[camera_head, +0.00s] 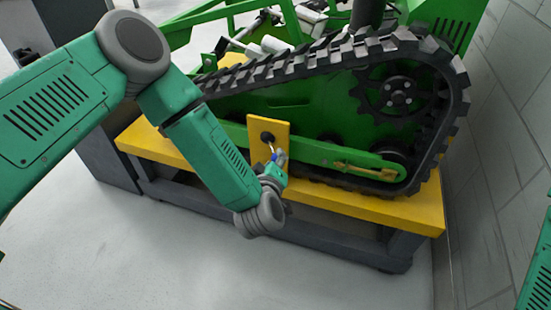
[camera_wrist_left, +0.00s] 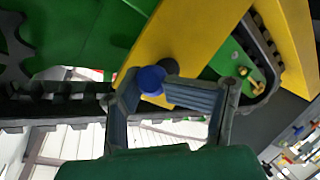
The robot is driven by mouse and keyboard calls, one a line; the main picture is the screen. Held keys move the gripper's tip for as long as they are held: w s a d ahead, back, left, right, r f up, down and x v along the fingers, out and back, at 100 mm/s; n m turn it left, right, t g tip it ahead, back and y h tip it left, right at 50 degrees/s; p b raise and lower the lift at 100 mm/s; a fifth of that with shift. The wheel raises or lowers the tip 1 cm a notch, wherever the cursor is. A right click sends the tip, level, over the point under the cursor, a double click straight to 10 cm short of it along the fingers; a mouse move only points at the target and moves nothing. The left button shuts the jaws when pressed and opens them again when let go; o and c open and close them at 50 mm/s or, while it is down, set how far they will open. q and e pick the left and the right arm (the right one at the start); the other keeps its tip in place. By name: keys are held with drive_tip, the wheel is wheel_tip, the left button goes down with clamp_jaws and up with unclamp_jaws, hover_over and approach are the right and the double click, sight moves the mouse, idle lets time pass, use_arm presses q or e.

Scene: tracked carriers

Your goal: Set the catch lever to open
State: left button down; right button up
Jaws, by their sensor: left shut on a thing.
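The catch lever (camera_head: 272,148) is a short thin rod with a blue end, on a black pivot on an upright yellow plate (camera_head: 254,128). It points down and slightly right from the pivot. In the left wrist view its round blue knob (camera_wrist_left: 151,79) lies at the fingers, with the yellow plate (camera_wrist_left: 195,40) behind it. My left gripper (camera_head: 279,159) is at the lever's lower end, shut on the knob; its fingers also show in the left wrist view (camera_wrist_left: 160,92). The fingers partly hide the lever. My right gripper is out of view.
The green tracked carrier (camera_head: 320,95) with its black track (camera_head: 330,52) stands on a yellow-topped bench (camera_head: 411,207) behind the plate. A grey wall (camera_head: 500,150) closes the right side. The floor in front is clear.

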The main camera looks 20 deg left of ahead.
use_arm(q)
drive_tip(key=shift+a+r+h, duration=0.25)
drive_tip(key=shift+a+h, duration=0.05)
drive_tip(key=shift+h, duration=0.1)
drive_tip(key=shift+a, duration=0.3)
idle(0.7)
drive_tip(key=c, duration=1.4)
unclamp_jaws()
drive_tip(key=shift+c, duration=0.2)
drive_tip(key=shift+o, duration=0.6)
drive_tip(key=shift+f, duration=0.15)
drive_tip(key=v, duration=1.2)
drive_tip(key=shift+s+d+f+m, duration=0.1)
drive_tip(key=shift+f+m, duration=0.1)
drive_tip(key=shift+m, duration=0.1)
